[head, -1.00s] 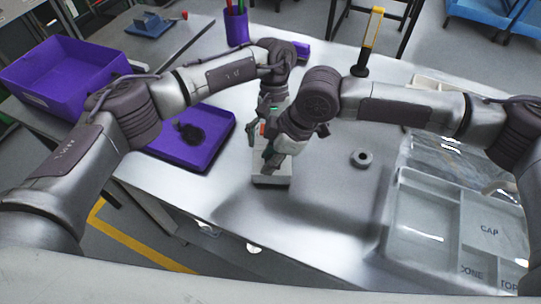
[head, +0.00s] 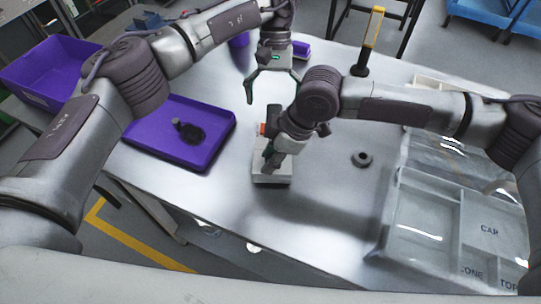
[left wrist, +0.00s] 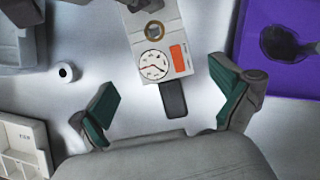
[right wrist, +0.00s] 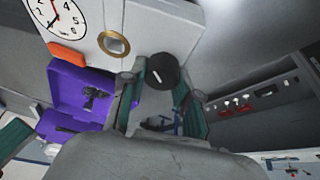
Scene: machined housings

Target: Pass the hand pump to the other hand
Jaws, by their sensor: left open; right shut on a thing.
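The hand pump is a pale grey block with a round white dial, an orange label, a brass ring and a dark handle. In the head view the hand pump (head: 270,178) is partly hidden by my right gripper (head: 276,150), which is shut on it. The right wrist view shows its dial side (right wrist: 75,20) and a black knob close to the right fingers (right wrist: 160,100). My left gripper (head: 269,98) is open and empty, beyond the pump and apart from it. In the left wrist view the pump (left wrist: 160,45) lies past the open fingers (left wrist: 165,100), its dark handle pointing between them.
A purple tray (head: 215,150) with a dark item stands left of the pump. A purple bin (head: 50,62) is further left. A grey ring (head: 361,159) and a labelled compartment tray (head: 425,215) are at right. A yellow-handled tool (head: 374,30) stands at the back.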

